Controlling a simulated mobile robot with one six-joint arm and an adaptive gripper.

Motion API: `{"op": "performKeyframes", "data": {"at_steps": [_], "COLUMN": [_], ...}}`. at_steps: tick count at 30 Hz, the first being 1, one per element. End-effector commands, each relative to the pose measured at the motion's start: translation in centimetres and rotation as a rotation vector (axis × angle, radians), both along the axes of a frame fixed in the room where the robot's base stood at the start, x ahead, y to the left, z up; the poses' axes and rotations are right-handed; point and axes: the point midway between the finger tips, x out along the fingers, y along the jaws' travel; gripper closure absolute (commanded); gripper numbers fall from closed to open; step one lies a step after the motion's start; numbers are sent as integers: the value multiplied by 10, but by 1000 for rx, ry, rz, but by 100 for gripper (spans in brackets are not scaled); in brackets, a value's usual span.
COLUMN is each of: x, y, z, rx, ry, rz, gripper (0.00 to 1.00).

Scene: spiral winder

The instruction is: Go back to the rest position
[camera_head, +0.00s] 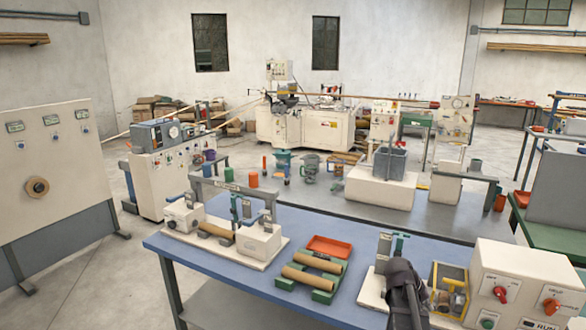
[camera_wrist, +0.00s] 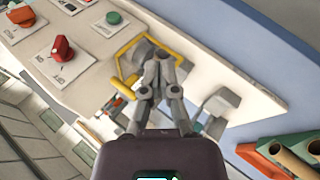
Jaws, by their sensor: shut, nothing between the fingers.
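My gripper (camera_wrist: 160,62) is shut with nothing between its fingers. In the wrist view its grey fingers meet in front of a yellow-framed unit (camera_wrist: 128,45) on the cream machine. In the head view a dark part of my arm (camera_head: 402,285) stands over the front right of the blue-topped bench (camera_head: 215,258). It hides part of the fixture behind it, and the fingertips cannot be made out there.
A cream control box (camera_head: 535,270) with red and orange knobs stands right of my arm. A green rack (camera_head: 320,283) with tan tubes, a red tray (camera_head: 328,246) and a white-based winding fixture (camera_head: 262,243) stand to the left. Bare bench top lies at the far left end.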

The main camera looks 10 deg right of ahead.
Motion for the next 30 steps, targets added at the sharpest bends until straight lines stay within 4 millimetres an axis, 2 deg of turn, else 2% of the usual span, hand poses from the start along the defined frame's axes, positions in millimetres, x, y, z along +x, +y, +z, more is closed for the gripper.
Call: {"op": "performKeyframes", "data": {"at_steps": [1,9,15,18,21,24,30], "x": [-2,-10,-30,-42,-51,-57,-60], "y": [27,149,237,272,298,314,323], "z": [-5,-27,-36,-38,-39,-39,-39], "rx": [44,290,471,547,605,643,665], "ry": [-6,-12,8,23,36,46,53], "rz": [23,125,205,240,265,282,290], "gripper": [100,100,100,100,100,100,100]}}
